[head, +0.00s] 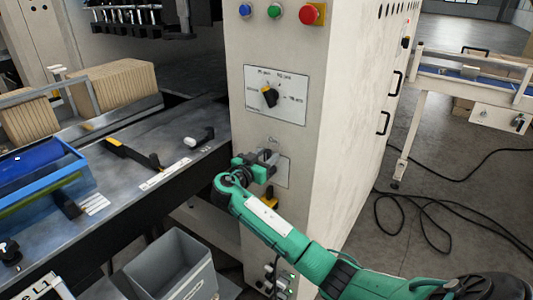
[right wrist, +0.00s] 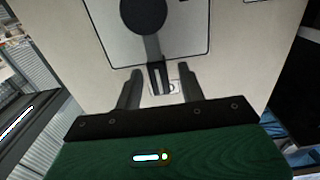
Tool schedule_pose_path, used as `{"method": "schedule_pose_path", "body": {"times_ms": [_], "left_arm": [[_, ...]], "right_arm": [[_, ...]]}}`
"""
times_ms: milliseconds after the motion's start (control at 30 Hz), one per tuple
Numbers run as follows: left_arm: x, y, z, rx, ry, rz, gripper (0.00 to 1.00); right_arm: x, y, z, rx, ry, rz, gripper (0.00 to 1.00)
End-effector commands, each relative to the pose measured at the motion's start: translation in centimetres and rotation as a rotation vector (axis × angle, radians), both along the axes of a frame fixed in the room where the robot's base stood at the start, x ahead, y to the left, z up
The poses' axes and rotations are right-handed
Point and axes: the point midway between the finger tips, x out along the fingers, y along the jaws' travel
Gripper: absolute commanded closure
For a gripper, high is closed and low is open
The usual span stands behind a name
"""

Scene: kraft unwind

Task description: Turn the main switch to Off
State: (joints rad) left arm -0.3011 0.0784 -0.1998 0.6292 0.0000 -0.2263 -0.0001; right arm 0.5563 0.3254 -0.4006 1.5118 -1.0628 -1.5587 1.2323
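The main switch shows in the right wrist view as a black round knob (right wrist: 143,15) with a dark lever (right wrist: 154,50) pointing down across an outlined plate. In the head view, my right gripper (head: 265,162) is at the lower plate (head: 284,172) on the cabinet front and hides most of the switch. In the right wrist view, its two fingers (right wrist: 159,88) are apart, one on each side of the lever's lower end. A gap shows on both sides, so they do not grip it. My left gripper is not in view.
Above on the cabinet (head: 345,130) are a selector dial (head: 269,97) and blue, green and red buttons (head: 312,13). A yellow-black part (head: 270,200) sits just below the gripper. A machine bed (head: 130,150) lies left; a grey bin (head: 170,268) stands below it. Cables (head: 430,215) lie on the right floor.

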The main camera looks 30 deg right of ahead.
Motion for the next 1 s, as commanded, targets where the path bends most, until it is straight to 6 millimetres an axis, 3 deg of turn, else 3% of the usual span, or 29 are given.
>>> {"method": "schedule_pose_path", "body": {"times_ms": [333,533,567,1000], "left_arm": [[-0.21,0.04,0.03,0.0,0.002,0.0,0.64],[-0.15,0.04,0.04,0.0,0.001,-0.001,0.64],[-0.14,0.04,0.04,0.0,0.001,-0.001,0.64],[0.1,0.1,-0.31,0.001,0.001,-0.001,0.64]], "right_arm": [[0.17,-0.45,-0.03,0.001,0.0,0.0,0.6],[0.17,-0.43,-0.02,0.001,0.0,0.0,0.97],[0.17,-0.43,-0.02,0.001,0.0,0.0,1.0],[0.5,-0.28,-0.12,-0.018,0.046,-0.001,1.0]]}}
